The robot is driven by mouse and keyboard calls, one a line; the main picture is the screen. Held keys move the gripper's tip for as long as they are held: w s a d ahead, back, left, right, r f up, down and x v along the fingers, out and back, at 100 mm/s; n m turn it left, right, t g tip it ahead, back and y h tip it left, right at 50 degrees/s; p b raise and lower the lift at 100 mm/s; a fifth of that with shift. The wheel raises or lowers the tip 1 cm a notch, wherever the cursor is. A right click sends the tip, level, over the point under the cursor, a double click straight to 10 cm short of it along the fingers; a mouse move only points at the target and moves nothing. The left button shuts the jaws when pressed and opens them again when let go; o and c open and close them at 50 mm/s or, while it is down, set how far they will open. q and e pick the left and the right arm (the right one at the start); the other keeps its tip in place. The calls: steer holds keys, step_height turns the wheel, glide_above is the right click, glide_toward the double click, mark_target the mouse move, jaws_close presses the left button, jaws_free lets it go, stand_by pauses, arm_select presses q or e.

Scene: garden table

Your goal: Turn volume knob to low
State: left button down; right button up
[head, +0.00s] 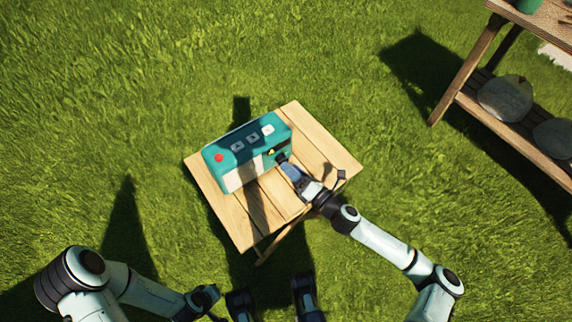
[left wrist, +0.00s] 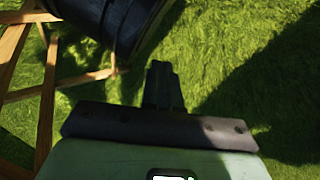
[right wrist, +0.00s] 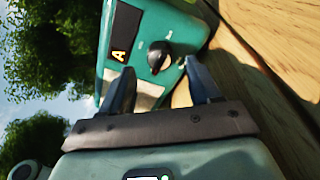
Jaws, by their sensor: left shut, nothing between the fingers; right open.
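A teal radio (head: 245,140) with a red button and several pale buttons on top stands on the small wooden table. In the right wrist view the radio (right wrist: 140,25) shows its dark round volume knob (right wrist: 158,57) on the front face, beside a black panel with a yellow mark. My right gripper (head: 283,161) is at the radio's front right end. In the right wrist view its open fingers (right wrist: 160,78) straddle the line to the knob, with no clear contact. My left gripper (left wrist: 162,75) is shut and empty, low and away from the table.
The slatted wooden table (head: 225,213) is small, with bare boards in front of the radio. Its legs show in the left wrist view (left wrist: 48,95). A wooden shelf (head: 480,107) with grey stones stands at the upper right. Grass surrounds everything.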

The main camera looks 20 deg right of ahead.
mark_target(282, 160)
steer(key=shift+x, duration=1.7)
arm_select(q)
steer(key=shift+s+a+f+g, duration=0.1)
steer(key=shift+s+f+g, duration=0.3)
steer(key=shift+s+f, duration=0.4)
steer(key=shift+r, duration=0.1)
arm_select(e)
steer(key=c, duration=1)
steer(key=shift+c, duration=0.2)
